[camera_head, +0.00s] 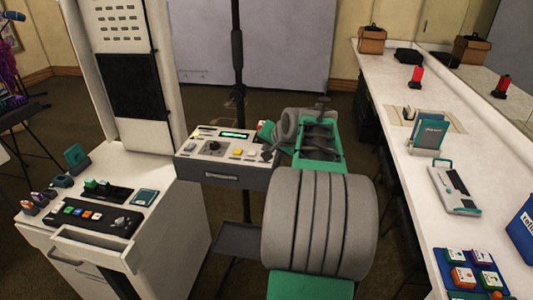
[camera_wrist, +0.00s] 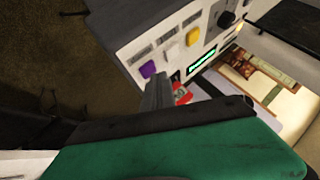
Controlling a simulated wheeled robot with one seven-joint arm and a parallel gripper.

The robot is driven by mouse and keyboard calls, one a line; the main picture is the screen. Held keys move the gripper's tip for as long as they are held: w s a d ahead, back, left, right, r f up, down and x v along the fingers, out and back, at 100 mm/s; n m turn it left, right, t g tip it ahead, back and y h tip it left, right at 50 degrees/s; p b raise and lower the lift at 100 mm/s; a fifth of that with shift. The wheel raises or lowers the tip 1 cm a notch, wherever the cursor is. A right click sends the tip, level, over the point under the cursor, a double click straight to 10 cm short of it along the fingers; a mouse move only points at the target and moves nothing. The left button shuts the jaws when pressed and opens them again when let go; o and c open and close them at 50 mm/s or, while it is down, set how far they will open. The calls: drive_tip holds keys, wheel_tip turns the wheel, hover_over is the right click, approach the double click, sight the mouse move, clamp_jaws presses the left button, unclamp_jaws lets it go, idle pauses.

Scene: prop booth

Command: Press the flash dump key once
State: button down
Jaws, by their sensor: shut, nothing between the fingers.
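A grey-white control unit (camera_head: 225,150) stands in the middle of the head view. In the wrist view the panel shows a purple key (camera_wrist: 147,69), a yellow key (camera_wrist: 193,37) and the display (camera_wrist: 202,62). I cannot read which is the flash dump key. My gripper (camera_wrist: 165,85) is shut and empty, close to the panel near the purple key. A small red part (camera_wrist: 182,93) shows beside it; contact cannot be told.
A white cabinet (camera_head: 185,225) at left bears a black button console (camera_head: 94,216) and small items. A long white counter (camera_head: 400,150) at right holds a teal-framed card, a device and a blue tray (camera_head: 470,270). A dark pole rises behind the control unit.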

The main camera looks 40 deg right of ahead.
drive_tip(key=shift+r, duration=0.35)
wheel_tip(320, 180, up, 5)
drive_tip(key=p, duration=0.4)
drive_tip(key=shift+r, duration=0.1)
idle(0.6)
drive_tip(key=s+a+f+n+g+y, duration=0.1)
drive_tip(key=a+n, duration=0.2)
drive_tip(key=a, duration=0.7)
drive_tip(key=a+f+n+g+y, duration=0.1)
drive_tip(key=a+f+n, duration=0.1)
drive_tip(key=a, duration=0.7)
drive_tip(key=s+a+f+n+g, duration=0.1)
drive_tip(key=s+a+f+n, duration=0.2)
drive_tip(key=s+a, duration=0.5)
drive_tip(key=s+a+f+n+g, duration=0.2)
drive_tip(key=s+a+f+n, duration=0.2)
drive_tip(key=s+a, duration=0.3)
drive_tip(key=shift+s+a+n+y, duration=0.3)
drive_tip(key=shift+s+a, duration=0.05)
drive_tip(key=shift+a, duration=0.5)
